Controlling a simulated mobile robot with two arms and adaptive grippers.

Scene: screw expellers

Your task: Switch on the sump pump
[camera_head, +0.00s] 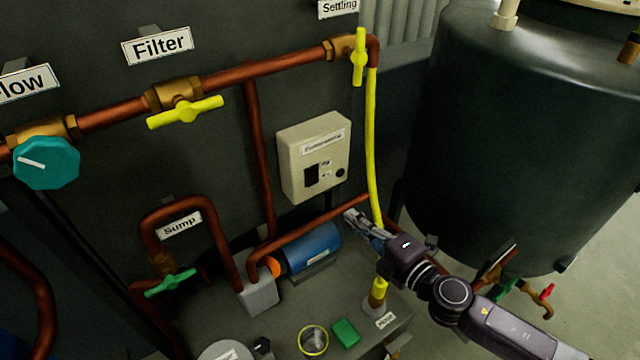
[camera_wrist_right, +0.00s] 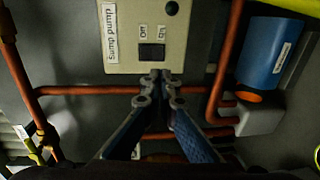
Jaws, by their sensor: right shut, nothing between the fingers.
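The sump pump control box (camera_head: 292,178) is a beige box on the dark panel. It carries a label, a dark rocker switch (camera_head: 311,177) and a round black part (camera_head: 340,172). In the right wrist view the switch (camera_wrist_right: 152,52) sits beside small "Off" and "On" labels, next to the "Sump pump" label (camera_wrist_right: 111,32); its position is unclear. My right gripper (camera_head: 350,214) is shut and empty, below and right of the box. In the right wrist view its closed fingertips (camera_wrist_right: 160,75) appear just below the switch; contact cannot be told. My left gripper is out of view.
A copper pipe (camera_head: 310,222) crosses below the box, above the blue pump motor (camera_head: 312,250). A yellow hose (camera_head: 371,150) hangs right of the box, close to my right gripper. A large dark tank (camera_head: 520,140) stands at right. Yellow-handled valves line the upper pipe.

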